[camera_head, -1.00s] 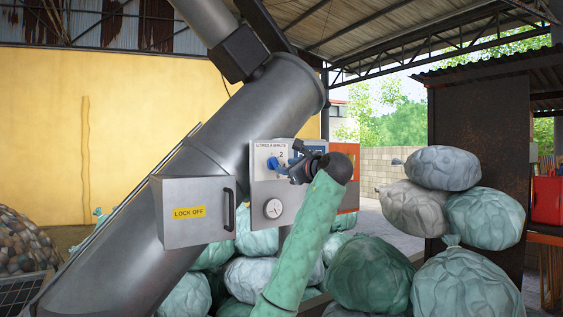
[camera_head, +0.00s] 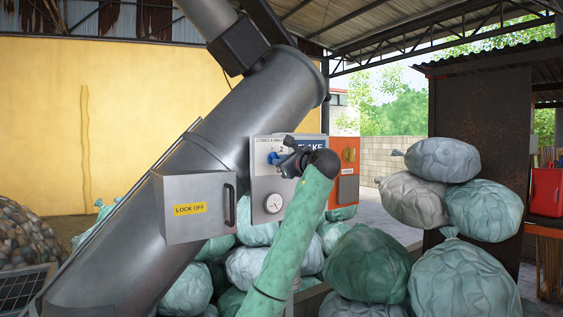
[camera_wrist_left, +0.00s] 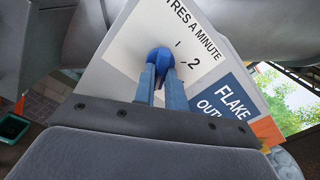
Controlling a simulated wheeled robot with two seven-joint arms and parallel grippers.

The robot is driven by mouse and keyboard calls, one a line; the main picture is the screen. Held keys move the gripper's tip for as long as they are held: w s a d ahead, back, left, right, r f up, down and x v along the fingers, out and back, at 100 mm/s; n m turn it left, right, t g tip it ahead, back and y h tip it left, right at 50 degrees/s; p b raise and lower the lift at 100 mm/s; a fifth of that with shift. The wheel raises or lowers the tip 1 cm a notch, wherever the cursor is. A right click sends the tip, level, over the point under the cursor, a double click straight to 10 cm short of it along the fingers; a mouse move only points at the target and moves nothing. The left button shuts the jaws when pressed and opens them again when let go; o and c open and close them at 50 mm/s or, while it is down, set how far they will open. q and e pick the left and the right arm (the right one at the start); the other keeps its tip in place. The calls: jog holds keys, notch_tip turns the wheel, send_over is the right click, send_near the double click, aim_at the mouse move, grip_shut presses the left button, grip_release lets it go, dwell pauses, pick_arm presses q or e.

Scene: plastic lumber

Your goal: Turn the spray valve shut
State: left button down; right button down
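The spray valve is a blue knob (camera_head: 273,158) on a white dial plate marked litres a minute, on the grey control panel beside the big metal tube. In the left wrist view the knob (camera_wrist_left: 160,57) sits at the fingertips, with the numbers 1 and 2 to its right. My left gripper (camera_head: 284,160) reaches the panel from the right, and its green-sleeved arm rises from below. In the left wrist view its two blue fingers (camera_wrist_left: 161,82) stand close together, one on each side of the knob's grip. The fingers hide part of the dial. My right gripper is not in view.
A grey lock off box (camera_head: 196,208) projects left of the panel. A round gauge (camera_head: 273,203) sits below the knob, and an orange panel (camera_head: 345,170) stands to the right. Stuffed sacks (camera_head: 368,264) are heaped below and at the right.

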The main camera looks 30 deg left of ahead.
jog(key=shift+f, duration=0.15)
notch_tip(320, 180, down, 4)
jog(key=b, duration=0.4)
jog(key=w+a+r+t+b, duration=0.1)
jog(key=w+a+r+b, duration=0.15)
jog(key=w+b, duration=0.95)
pick_arm(q)
jog(key=shift+n+b, duration=2.4)
jog(key=shift+n, duration=12.6)
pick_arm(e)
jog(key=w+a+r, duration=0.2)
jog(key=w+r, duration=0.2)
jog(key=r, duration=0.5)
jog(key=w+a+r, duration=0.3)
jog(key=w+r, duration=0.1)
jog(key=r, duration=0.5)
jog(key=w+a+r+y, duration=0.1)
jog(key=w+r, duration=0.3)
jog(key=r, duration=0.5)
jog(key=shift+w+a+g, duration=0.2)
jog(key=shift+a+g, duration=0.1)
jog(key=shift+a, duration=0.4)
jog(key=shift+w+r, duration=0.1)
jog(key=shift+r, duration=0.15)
